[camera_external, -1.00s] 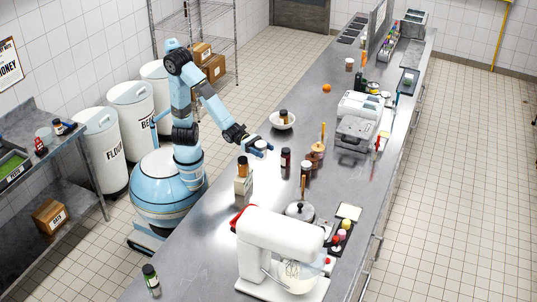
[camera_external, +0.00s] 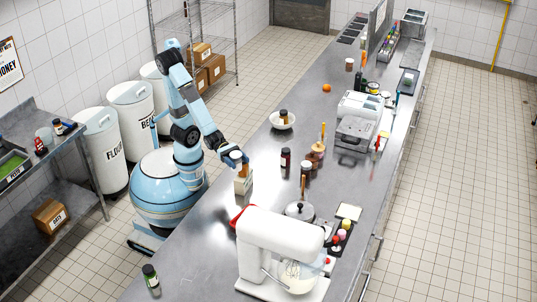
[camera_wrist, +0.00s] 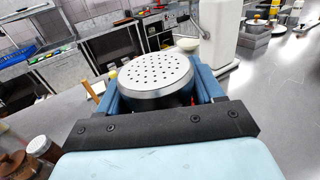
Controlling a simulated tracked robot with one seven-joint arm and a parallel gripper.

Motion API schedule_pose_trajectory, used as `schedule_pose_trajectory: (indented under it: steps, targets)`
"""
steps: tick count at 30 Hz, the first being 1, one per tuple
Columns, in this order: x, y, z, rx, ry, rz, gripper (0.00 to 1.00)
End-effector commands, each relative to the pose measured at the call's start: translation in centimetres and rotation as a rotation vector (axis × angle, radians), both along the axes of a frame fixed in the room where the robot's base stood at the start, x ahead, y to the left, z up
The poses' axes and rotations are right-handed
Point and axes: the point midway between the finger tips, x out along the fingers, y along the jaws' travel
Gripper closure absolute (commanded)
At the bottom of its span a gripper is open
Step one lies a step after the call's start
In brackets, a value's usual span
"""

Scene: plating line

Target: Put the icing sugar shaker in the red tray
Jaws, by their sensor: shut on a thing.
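The icing sugar shaker (camera_wrist: 152,75) has a pale metal lid full of small holes and a dark body below it. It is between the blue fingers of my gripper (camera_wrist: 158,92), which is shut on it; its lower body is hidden. In the external view my gripper (camera_external: 236,162) is over the near side of the counter, in front of or above a pale box (camera_external: 243,185), and the shaker's pale top (camera_external: 235,155) shows at it. The red tray (camera_external: 237,216) shows only as a red edge behind the white mixer; the mixer hides most of it.
The white stand mixer (camera_external: 280,240) stands tall beside the tray. A lidded pot (camera_external: 300,210), dark jar (camera_external: 285,158) and white bowl (camera_external: 282,121) stand on the counter. A green-labelled jar (camera_external: 151,279) is at the near end, with bare steel around it.

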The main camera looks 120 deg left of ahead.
Motion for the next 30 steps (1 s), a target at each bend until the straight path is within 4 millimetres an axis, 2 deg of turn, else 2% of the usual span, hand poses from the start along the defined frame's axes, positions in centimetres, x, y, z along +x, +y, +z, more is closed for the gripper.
schedule_pose_trajectory:
  steps: [4,13,30]
  targets:
    - [-1.2,-1.6,0.1,-0.002,-0.001,-0.029,0.69]
    - [-2.5,-3.1,0.2,-0.004,-0.002,-0.055,0.69]
    - [-3.4,-4.0,0.2,-0.005,-0.002,-0.071,0.69]
